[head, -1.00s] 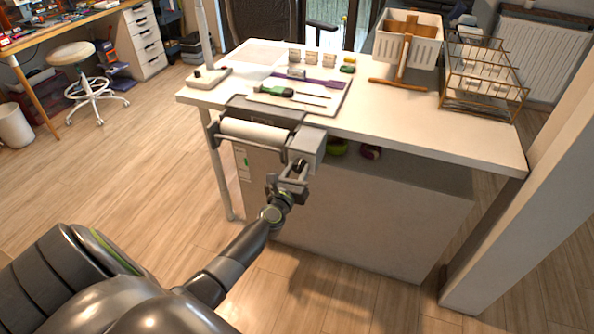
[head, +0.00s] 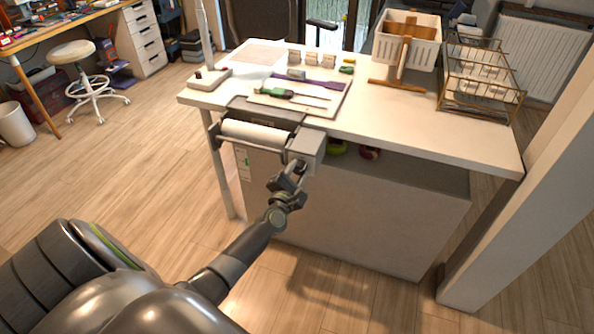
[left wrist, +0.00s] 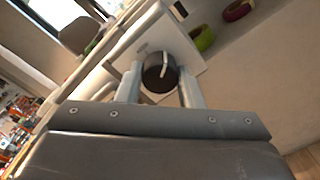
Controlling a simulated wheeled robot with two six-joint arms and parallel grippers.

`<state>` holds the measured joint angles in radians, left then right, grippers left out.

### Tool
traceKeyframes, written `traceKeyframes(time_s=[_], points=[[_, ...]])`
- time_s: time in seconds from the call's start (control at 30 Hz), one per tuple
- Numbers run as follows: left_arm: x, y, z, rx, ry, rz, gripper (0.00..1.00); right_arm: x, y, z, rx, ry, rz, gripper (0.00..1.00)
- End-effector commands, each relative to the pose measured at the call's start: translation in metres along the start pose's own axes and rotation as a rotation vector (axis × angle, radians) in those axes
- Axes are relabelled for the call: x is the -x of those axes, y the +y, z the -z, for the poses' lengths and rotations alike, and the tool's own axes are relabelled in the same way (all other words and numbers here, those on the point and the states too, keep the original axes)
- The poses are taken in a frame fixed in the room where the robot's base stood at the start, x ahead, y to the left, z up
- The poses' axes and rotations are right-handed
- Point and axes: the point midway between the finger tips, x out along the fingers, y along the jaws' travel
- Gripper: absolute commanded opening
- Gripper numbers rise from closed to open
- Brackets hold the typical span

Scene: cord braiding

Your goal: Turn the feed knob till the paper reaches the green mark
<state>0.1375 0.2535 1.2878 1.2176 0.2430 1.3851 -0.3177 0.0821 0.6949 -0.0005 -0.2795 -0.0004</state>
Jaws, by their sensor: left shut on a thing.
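The white paper roll (head: 256,132) sits in a grey holder at the table's front left edge. A pale strip hangs below it with a green mark (head: 244,161) on it; I cannot tell where the paper's end lies against the mark. The dark feed knob (left wrist: 160,73), with a white line on its face, is on the side of the grey housing (head: 309,147). My left gripper (head: 298,170) is shut on the knob, one finger on each side in the left wrist view. In the head view the gripper mostly hides the knob. My right gripper is not in view.
The white table (head: 430,125) holds a green-handled screwdriver (head: 275,92), a white basket (head: 408,40) on a wooden stand and a wire rack (head: 482,82). Green and dark red rolls lie on the shelf below. A pale pillar (head: 520,210) stands at the right.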

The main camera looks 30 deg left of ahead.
Motion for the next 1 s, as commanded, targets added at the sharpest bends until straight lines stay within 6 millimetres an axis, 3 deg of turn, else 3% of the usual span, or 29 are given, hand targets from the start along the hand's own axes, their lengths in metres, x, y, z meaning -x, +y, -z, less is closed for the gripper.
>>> traceKeyframes(time_s=[0.23,0.63,1.0], points=[[0.0,0.0,-0.001,-0.235,0.001,0.002,0.11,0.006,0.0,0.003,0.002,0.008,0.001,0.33],[0.001,0.0,-0.001,-0.615,0.001,0.003,0.11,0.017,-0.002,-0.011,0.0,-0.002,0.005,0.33],[0.0,0.0,-0.001,-0.965,0.0,0.004,0.11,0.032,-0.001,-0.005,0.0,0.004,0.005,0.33]])
